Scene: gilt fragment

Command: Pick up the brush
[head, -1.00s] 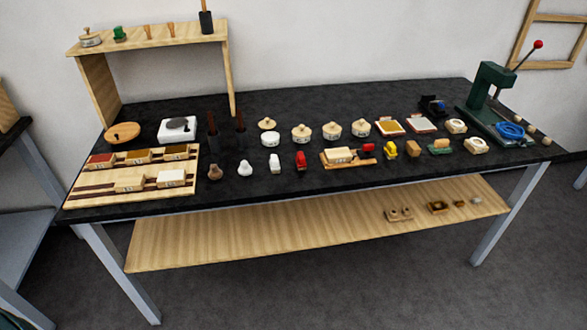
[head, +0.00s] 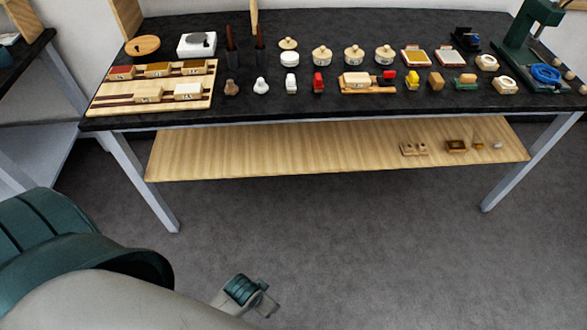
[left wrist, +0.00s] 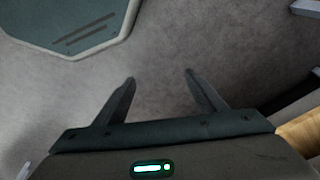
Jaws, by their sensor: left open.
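I cannot tell for certain which thing is the brush. My right gripper is not in view.
The black table (head: 330,104) holds several lidded jars, small stamps and coloured blocks, with a wooden tray (head: 128,101) at left and a green press (head: 518,48) at right. A wooden lower shelf (head: 290,152) carries small items. The floor in front is clear.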

